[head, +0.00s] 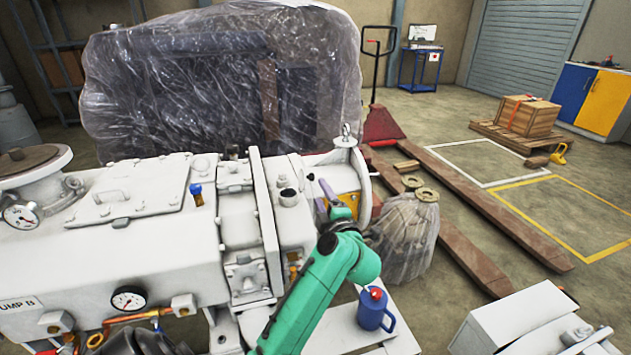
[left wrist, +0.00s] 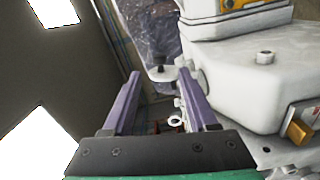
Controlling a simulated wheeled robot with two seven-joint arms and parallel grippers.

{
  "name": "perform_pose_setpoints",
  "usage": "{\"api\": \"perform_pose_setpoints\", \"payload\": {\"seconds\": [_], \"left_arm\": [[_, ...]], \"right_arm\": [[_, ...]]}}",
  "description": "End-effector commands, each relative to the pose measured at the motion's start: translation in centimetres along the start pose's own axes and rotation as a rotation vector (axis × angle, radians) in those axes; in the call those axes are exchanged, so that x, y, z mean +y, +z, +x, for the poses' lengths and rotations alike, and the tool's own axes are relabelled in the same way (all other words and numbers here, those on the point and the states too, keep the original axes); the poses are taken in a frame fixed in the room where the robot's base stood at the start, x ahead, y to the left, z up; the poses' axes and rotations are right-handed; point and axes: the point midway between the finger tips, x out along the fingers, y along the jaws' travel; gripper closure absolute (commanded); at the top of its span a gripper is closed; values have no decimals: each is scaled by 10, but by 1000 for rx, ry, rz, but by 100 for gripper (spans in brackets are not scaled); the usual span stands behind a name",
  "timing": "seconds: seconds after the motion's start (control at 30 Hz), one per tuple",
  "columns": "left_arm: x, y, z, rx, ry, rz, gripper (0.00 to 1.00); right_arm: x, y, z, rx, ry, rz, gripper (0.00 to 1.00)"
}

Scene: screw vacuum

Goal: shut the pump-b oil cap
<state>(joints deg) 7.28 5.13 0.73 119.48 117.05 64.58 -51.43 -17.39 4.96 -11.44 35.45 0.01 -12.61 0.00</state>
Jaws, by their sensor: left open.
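Pump B is the large light-grey machine (head: 130,245), with a "PUMP B" label at its left end. A short upright neck with a dark top (head: 288,197) stands on its right part; I cannot tell whether this is the oil cap or whether it is open. My left gripper (head: 328,200) has purple fingers and is just right of that neck, beside the pump's end. In the left wrist view its fingers (left wrist: 160,105) are apart and hold nothing. A small grey piece with a dark pin (left wrist: 160,73) shows beyond the fingertips, apart from them. My right gripper is out of view.
A blue can with a red top (head: 375,307) stands on a white surface right of my arm. A plastic-wrapped load (head: 220,80) is behind the pump. A red pallet jack (head: 382,125) and a wrapped bundle (head: 407,240) are to the right.

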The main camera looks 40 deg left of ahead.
Motion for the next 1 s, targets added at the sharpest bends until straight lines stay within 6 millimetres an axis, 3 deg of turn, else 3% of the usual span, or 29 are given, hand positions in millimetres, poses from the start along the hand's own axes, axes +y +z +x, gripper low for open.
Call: {"api": "perform_pose_setpoints", "payload": {"seconds": [0.1,0.23,0.57,0.6,0.73,0.77,1.0], "left_arm": [[1,-1,32,3,2,2,41],[0,0,56,2,1,1,41],[0,0,68,0,1,0,41],[0,0,67,0,1,0,45],[0,0,67,0,1,0,95],[0,0,67,0,1,0,100],[0,0,67,0,0,-7,100]], "right_arm": [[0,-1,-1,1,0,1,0],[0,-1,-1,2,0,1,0],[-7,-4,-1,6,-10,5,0],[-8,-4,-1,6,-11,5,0],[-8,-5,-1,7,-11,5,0],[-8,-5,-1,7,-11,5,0],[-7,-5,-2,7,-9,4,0]]}}
